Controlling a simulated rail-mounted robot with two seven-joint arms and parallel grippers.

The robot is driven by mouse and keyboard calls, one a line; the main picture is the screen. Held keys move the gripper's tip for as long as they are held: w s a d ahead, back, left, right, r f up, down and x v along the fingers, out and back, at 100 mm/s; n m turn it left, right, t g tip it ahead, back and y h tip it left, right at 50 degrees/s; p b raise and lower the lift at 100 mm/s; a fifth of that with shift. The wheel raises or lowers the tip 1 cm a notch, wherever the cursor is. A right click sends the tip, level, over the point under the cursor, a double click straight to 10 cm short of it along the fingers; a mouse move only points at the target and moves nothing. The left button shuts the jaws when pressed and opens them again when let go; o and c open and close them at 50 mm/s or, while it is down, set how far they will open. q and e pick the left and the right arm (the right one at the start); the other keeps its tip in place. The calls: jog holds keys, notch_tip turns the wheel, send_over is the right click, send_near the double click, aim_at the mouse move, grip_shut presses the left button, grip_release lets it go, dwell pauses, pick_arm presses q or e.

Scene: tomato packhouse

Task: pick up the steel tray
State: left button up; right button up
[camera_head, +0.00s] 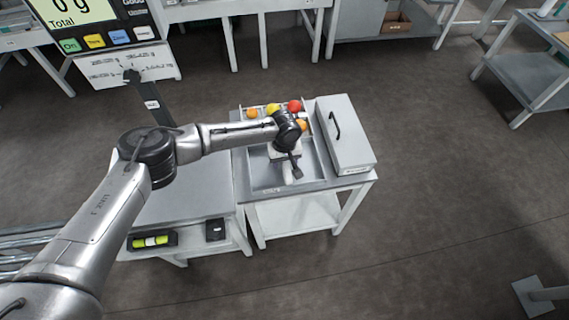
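A shallow steel tray (262,187) seems to lie on top of a small white-legged table near the middle of the view. My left arm reaches in from the left, and my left gripper (292,172) is over the tray area, pointing down. The wrist and gripper body hide part of the tray. I cannot tell whether the fingers touch it or how far apart they are. Several red, yellow and orange tomatoes (294,106) sit at the tray's far side, partly behind my wrist. My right gripper is not in view.
A grey box with a dark handle (345,139) stands right beside the tray. A scale (180,190) with a display (85,15) reading 0 g is at the left. A bench with shelves (530,75) is at the far right.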

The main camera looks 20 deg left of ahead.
pick_arm(q)
grip_shut()
dwell(0.4)
